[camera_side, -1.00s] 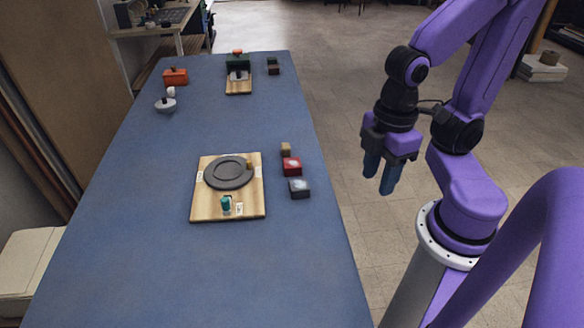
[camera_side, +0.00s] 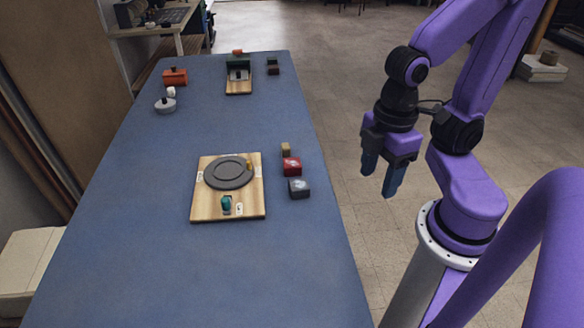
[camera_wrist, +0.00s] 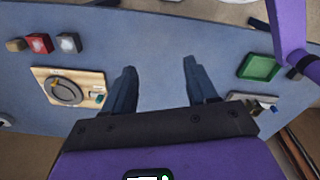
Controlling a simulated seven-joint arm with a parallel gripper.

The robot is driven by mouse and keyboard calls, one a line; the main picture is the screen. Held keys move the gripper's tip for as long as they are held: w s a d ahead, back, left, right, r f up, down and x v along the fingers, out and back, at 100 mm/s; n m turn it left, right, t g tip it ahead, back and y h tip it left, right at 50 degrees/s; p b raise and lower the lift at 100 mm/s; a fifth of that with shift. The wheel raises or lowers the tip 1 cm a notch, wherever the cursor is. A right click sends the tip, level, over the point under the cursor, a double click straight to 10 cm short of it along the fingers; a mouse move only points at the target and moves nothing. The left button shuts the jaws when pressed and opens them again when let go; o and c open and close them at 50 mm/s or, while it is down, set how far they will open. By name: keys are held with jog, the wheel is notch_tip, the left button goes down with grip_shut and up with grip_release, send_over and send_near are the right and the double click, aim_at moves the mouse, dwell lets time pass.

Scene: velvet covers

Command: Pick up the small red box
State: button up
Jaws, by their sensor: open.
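The small red box (camera_side: 291,167) with a pale patch on top sits near the table's right edge in the side view. It stands between a small tan block (camera_side: 286,149) and a dark grey box (camera_side: 299,188). In the wrist view the red box (camera_wrist: 39,43) is at the upper left. My gripper (camera_side: 380,180) is open and empty, to the right of the red box and beyond the table's edge in the side view. In the wrist view both fingers of my gripper (camera_wrist: 159,68) are apart with only blue table between them.
A wooden board (camera_side: 200,208) with a grey plate (camera_side: 231,183) and a teal item (camera_side: 226,204) lies left of the boxes. An orange-red box (camera_side: 175,77) and a grey lidded pot (camera_side: 165,105) stand farther back. The blue table's near part is clear.

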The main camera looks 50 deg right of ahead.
jog(key=o, duration=0.5)
jog(key=shift+c, duration=0.2)
